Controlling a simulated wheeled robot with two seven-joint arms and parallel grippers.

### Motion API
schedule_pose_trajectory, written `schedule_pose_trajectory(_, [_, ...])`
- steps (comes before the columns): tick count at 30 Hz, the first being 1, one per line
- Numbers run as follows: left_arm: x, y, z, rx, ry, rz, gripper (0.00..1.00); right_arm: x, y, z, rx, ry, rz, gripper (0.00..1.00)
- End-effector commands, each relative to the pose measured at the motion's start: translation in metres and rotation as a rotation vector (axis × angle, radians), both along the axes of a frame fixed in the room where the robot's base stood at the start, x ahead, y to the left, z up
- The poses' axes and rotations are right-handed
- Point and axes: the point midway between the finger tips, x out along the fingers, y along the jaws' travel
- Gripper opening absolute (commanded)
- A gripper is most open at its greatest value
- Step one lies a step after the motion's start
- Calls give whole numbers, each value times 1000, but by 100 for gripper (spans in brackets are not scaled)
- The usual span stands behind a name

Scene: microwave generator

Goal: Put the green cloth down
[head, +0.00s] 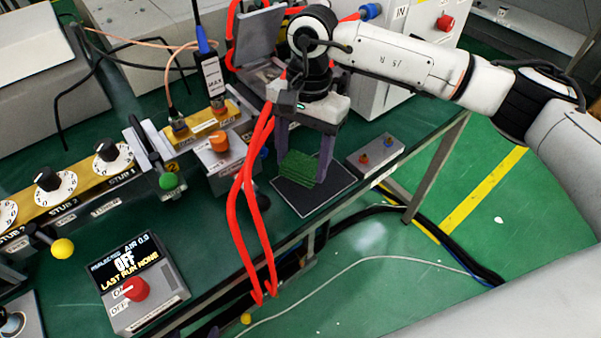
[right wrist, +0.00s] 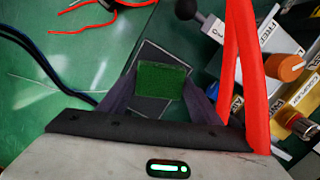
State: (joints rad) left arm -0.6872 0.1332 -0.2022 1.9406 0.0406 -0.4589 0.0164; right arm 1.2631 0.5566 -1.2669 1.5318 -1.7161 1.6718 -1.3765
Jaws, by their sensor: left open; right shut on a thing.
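The green cloth (head: 300,168) is a small folded pad between the two fingers of my right gripper (head: 303,160). In the right wrist view the green cloth (right wrist: 161,81) spans the gap between the dark fingertips of the right gripper (right wrist: 160,88). The gripper is shut on it and points down over a dark, pale-edged mat (head: 334,192). The mat (right wrist: 150,54) shows behind the cloth in the right wrist view. I cannot tell whether the cloth touches the mat. My left gripper does not show in either view.
Red looped tubing (head: 234,205) hangs just left of the right gripper. The bench's front edge is close. A control box (head: 138,285) reading OFF and tuner dials (head: 53,186) stand further left.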

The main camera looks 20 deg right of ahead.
Motion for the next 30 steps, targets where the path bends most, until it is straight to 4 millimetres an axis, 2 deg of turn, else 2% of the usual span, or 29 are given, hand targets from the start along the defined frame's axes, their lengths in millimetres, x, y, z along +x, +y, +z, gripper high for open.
schedule_pose_trajectory(8, [-5,2,-4,2,15,3,58,0,0,-26,0,1,2,33])
schedule_pose_trajectory(13, [-5,4,-2,4,13,7,58,-1,0,-49,0,2,2,33])
schedule_pose_trajectory(24, [-1,5,-6,5,6,9,58,0,0,-56,0,-2,3,33])
schedule_pose_trajectory(25, [0,5,-5,5,4,8,58,0,0,-56,0,-2,3,59])
schedule_pose_trajectory(28, [2,5,-2,5,0,8,58,0,0,-54,0,-2,3,76])
schedule_pose_trajectory(30, [3,4,0,3,-5,7,58,0,0,-54,0,-2,3,76])
